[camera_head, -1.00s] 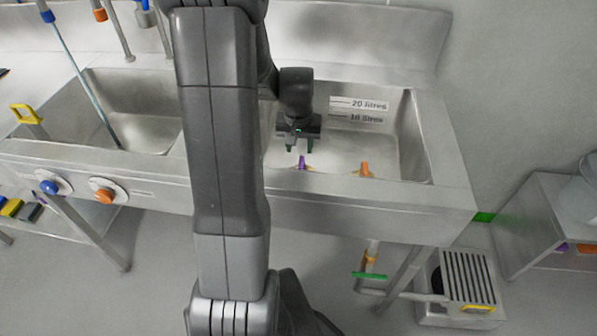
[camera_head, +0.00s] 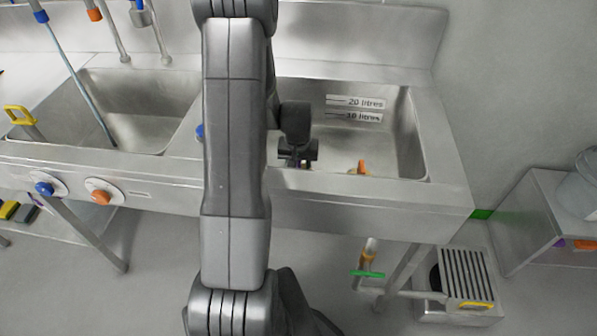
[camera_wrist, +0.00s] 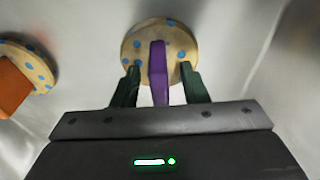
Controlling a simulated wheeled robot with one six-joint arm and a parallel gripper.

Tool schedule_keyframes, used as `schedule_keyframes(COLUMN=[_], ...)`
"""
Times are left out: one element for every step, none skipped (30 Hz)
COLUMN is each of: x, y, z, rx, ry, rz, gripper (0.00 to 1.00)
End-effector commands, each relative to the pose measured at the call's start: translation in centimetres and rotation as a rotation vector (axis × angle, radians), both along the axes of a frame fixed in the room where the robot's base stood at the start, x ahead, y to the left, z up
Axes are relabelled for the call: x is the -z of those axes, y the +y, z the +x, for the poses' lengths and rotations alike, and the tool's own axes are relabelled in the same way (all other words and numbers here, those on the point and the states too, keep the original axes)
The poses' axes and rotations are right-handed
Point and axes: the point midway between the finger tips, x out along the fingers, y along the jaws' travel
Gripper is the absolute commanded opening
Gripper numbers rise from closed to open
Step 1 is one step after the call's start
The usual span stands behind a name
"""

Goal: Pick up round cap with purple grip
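The round cap with purple grip (camera_wrist: 158,72) lies on the sink floor in the wrist view. It is a tan disc with blue spots and an upright purple fin. My gripper (camera_wrist: 160,82) is open, with its two dark green fingers on either side of the purple grip. Gaps show between the fingers and the grip. In the head view my gripper (camera_head: 297,160) is low in the right basin, and it hides most of the cap there.
A similar spotted cap with an orange grip (camera_wrist: 14,84) lies to the left in the wrist view; in the head view it is right of my gripper (camera_head: 363,168). The right basin's steel front rim (camera_head: 400,190) is close by. The basin's right side is clear.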

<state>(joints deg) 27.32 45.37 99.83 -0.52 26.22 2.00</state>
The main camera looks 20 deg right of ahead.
Motion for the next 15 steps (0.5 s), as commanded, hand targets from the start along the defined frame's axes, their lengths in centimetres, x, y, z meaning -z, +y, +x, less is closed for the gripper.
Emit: schedule_keyframes(x=[0.00, -0.01, -0.02, -0.02, -0.02, -0.02, -0.02, -0.03, -0.03, -0.03, -0.03, -0.03, -0.03, -0.03, -0.08], y=[0.00, 0.00, 0.00, 0.00, 0.00, 0.00, 0.01, 0.01, 0.01, 0.01, 0.01, 0.01, 0.01, 0.01, -0.01], z=[0.02, 0.02, 0.02, 0.02, 0.02, 0.02, 0.01, 0.01, 0.01, 0.01, 0.01, 0.01, 0.01, 0.01, 0.03], rx=[0.000, 0.000, 0.000, 0.000, 0.000, 0.000, 0.000, 0.000, 0.000, 0.000, 0.000, 0.000, 0.000, 0.000, 0.000], ry=[-0.001, -0.001, -0.001, -0.001, 0.000, 0.000, 0.000, 0.000, 0.000, 0.000, 0.000, 0.000, 0.000, 0.000, -0.001], rz=[0.000, 0.000, 0.000, 0.000, 0.000, 0.000, 0.000, 0.000, 0.000, 0.000, 0.000, 0.000, 0.000, 0.000, 0.000], gripper=[0.40, 0.40, 0.40, 0.40, 0.40, 0.32, 0.26, 0.20, 0.12, 0.07, 0.01, 0.00, 0.00, 0.00, 0.00])
